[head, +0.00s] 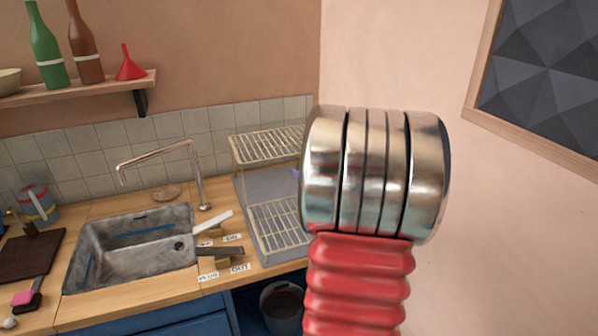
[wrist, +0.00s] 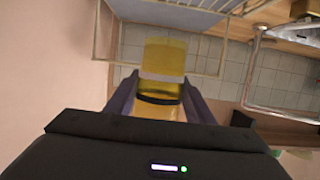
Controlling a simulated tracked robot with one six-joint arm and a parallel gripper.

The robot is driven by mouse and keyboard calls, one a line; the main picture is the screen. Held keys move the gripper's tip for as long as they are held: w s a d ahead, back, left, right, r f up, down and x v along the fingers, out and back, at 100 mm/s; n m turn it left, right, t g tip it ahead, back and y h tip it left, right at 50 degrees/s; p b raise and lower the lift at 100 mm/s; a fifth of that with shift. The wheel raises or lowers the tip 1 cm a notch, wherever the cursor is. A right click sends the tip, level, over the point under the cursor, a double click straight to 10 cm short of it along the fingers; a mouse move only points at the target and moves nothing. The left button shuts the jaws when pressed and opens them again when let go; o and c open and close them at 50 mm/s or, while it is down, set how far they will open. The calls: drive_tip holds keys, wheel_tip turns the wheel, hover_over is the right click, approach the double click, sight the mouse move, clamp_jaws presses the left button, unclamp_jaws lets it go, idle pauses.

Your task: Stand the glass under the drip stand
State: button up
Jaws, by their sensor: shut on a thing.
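My gripper (wrist: 160,88) is shut on a see-through yellow glass (wrist: 163,58), with a finger on each side of it. The glass has a pale band and a dark ring and reaches out past the fingertips in the wrist view. In the head view my own arm hides the glass and most of the gripper. I cannot make out a drip stand for certain in either view.
A two-tier wire rack (head: 280,228) stands on the counter right of the grey sink (head: 130,245). A curved tap (head: 197,172) rises behind the sink. Labelled levers (head: 222,250) sit at the counter's front. A shelf (head: 75,93) holds bottles and a red funnel (head: 130,65).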

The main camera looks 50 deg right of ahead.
drive_tip(key=w+a+f+n+t+y, duration=0.1)
drive_tip(key=w+a+f+n+y, duration=0.1)
drive_tip(key=w+a, duration=0.8)
drive_tip(key=w+a+f+n+t+y, duration=0.15)
drive_tip(key=w+a, duration=0.45)
drive_tip(key=a, duration=0.7)
drive_tip(key=a+f+n+y, duration=0.1)
drive_tip(key=a+f+y, duration=0.1)
drive_tip(key=a, duration=1.1)
drive_tip(key=w+a+f+n+y, duration=0.1)
drive_tip(key=a+f, duration=0.3)
drive_tip(key=a, duration=1)
drive_tip(key=shift+w+a+n+y, duration=0.25)
drive_tip(key=shift+n+y, duration=0.1)
drive_tip(key=shift+y, duration=0.2)
drive_tip(key=shift+g, duration=0.25)
